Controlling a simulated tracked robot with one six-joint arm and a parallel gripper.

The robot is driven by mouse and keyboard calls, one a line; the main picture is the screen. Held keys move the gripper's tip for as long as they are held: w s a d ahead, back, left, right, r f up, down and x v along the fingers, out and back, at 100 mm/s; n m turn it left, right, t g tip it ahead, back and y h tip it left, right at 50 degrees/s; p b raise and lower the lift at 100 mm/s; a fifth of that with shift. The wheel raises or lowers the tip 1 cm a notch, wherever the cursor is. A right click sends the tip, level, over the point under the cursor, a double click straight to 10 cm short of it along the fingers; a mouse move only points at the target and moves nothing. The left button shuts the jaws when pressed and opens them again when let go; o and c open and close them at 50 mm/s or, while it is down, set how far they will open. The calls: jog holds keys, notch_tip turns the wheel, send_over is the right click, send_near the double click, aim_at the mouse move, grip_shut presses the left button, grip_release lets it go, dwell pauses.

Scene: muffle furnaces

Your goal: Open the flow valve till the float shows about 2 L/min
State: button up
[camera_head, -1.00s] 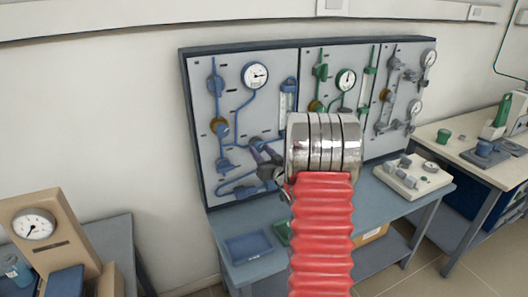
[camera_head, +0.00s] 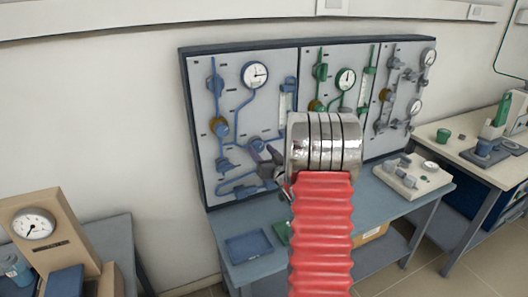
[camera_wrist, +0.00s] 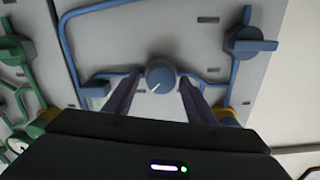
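A round blue-grey knob with a white pointer line (camera_wrist: 160,75) sits on the blue-piped panel, and in the wrist view it lies between the tips of my gripper (camera_wrist: 158,82). The fingers stand one on each side, with a narrow gap at each side, so my gripper is open. In the head view my gripper (camera_head: 265,158) is at the lower right of the blue panel (camera_head: 231,100), close to the knob (camera_head: 256,144). The flow tube (camera_head: 286,97) stands above it on the panel's right side. Its float and scale are too small to read.
A blue-ringed dial (camera_head: 255,75) and other blue valves share the panel. A green-piped panel (camera_head: 332,60) is to its right. A blue tray (camera_head: 248,247) lies on the bench below. Another blue handle (camera_wrist: 250,42) is at the wrist view's upper right.

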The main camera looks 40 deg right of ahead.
jog(key=shift+o, duration=0.3)
jog(key=v, duration=1.3)
jog(key=shift+s, duration=0.4)
jog(key=shift+a, duration=0.1)
dwell(0.7)
